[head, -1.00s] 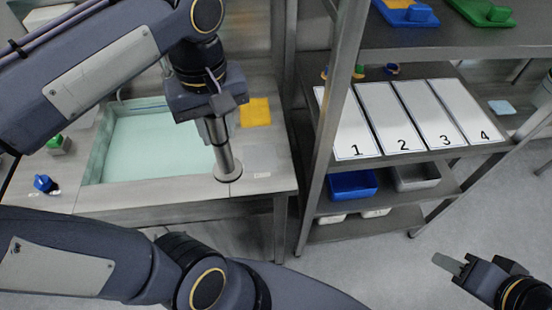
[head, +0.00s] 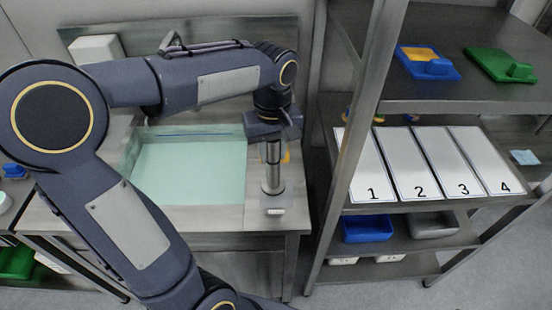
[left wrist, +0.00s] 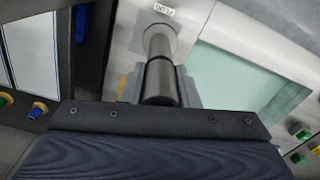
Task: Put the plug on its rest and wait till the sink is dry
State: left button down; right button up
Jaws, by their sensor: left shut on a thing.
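The plug (head: 272,176) is a grey metal cylinder with a wider round foot, upright at the right end of the sink counter. My left gripper (head: 271,140) is shut on its upper part, also seen in the left wrist view (left wrist: 160,88). The foot is at the pale patch behind a small label (head: 275,211); the label also shows in the left wrist view (left wrist: 163,10). I cannot tell whether the foot touches the surface. The sink (head: 190,172) left of the plug shows pale green water. My right gripper is out of view.
A yellow cloth (head: 287,157) lies behind the plug, partly hidden. To the right, a shelf rack holds numbered white panels (head: 372,193), a blue bin (head: 367,229) and a grey bin (head: 433,224). The rack post stands near the counter's right end.

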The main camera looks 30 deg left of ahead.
aim_at(276, 162)
pick_arm(q)
jog(key=shift+w+f, duration=0.7)
jog(key=shift+f, duration=0.15)
jog(key=shift+w+a+f, duration=0.1)
jog(key=shift+w+f, duration=0.05)
jog(key=shift+f, duration=1.5)
jog(key=shift+f, duration=0.15)
jog(key=c, duration=1.1)
grip_release()
